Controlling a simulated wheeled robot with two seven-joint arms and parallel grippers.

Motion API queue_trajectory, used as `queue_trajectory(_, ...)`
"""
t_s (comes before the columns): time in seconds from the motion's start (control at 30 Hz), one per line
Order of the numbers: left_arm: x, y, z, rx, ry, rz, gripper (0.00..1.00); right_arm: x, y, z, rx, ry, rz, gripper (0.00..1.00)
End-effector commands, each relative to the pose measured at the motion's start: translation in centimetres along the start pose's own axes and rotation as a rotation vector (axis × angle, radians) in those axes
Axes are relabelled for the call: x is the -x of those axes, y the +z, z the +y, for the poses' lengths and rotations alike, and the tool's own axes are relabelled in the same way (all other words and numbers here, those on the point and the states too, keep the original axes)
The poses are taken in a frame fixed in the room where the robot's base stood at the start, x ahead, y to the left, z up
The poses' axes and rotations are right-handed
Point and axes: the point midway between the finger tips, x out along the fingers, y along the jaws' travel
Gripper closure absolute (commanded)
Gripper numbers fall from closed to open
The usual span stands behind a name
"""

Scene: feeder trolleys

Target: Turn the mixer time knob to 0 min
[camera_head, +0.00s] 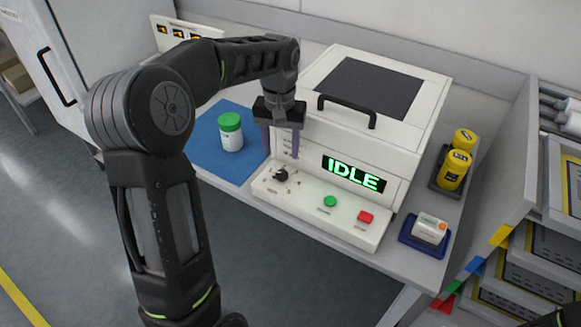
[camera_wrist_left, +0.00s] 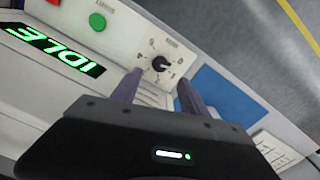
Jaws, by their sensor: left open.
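The mixer (camera_head: 300,130) is a white box with a dark lid window and a black handle, and its display (camera_head: 353,173) reads IDLE in green. The black time knob (camera_head: 281,175) sits at the left of its front panel; the dial marks are too small to read. The knob also shows in the left wrist view (camera_wrist_left: 160,63), beyond the fingers. My left gripper (camera_head: 282,152) is open and empty, above and behind the knob in the head view. In the left wrist view its purple fingers (camera_wrist_left: 157,92) are spread either side of the knob's direction, apart from it.
A green button (camera_head: 330,201) and a red button (camera_head: 365,217) are right of the knob. A green-lidded jar (camera_head: 231,132) stands on a blue mat (camera_head: 208,160) at left.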

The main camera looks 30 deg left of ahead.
Motion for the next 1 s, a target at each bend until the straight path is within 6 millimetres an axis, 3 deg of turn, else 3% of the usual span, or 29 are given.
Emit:
queue_trajectory(0.47, -0.7, 0.0, 0.0, -0.012, 0.0, -0.001, 0.48, 0.0, 0.0, 0.0, 0.0, 0.0, 0.0, 1.0)
queue_trajectory(1.0, -7.5, 0.0, 0.0, -0.012, 0.0, -0.001, 0.48, 0.4, 0.0, -0.1, 0.0, 0.0, 0.0, 1.0)
